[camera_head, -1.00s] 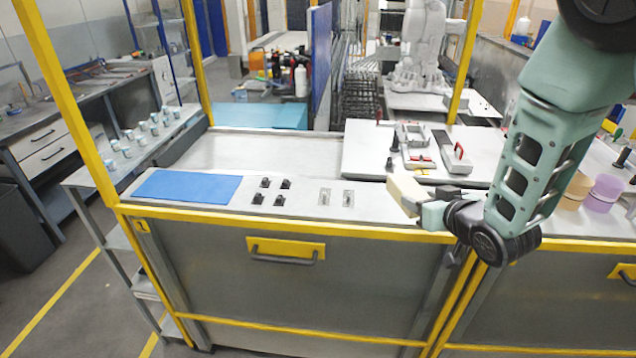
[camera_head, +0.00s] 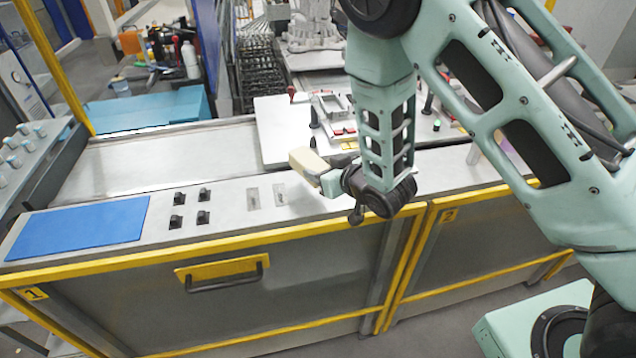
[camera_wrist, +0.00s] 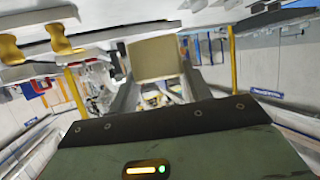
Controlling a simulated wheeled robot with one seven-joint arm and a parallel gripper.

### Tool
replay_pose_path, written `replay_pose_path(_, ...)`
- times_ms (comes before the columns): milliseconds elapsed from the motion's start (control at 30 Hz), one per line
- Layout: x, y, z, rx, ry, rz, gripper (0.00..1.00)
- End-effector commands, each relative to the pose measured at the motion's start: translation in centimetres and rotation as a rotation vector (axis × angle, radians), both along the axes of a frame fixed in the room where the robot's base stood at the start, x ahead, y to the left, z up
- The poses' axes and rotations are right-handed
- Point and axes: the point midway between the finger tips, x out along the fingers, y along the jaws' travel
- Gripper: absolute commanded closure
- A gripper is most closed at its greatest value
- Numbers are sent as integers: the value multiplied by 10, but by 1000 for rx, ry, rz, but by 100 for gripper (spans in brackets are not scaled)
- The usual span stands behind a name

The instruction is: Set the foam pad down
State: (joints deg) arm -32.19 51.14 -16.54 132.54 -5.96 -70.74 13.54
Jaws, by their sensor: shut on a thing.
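The foam pad (camera_head: 308,161) is a small cream block at the end of my arm in the head view. My gripper (camera_head: 322,172) is shut on it and holds it in front of the white board's near left corner, seemingly above the grey worktop. In the wrist view the pad (camera_wrist: 153,57) shows as a tan square between the two fingers of my gripper (camera_wrist: 156,85). A flat blue mat (camera_head: 78,226) lies on the worktop at the left, well apart from the pad. The pad's underside is hidden.
Small black blocks (camera_head: 190,208) and light metal plates (camera_head: 266,195) sit on the worktop between mat and gripper. A white board (camera_head: 285,135) with a fixture stands behind. A yellow rail (camera_head: 180,258) edges the front. The worktop (camera_head: 226,212) has bare room.

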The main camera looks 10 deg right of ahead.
Motion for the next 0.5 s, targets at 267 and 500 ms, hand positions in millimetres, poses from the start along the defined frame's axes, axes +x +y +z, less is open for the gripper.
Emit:
replay_pose_path(267,0,0,-19,0,1,0,74)
replay_pose_path(500,0,1,-44,-1,2,2,74)
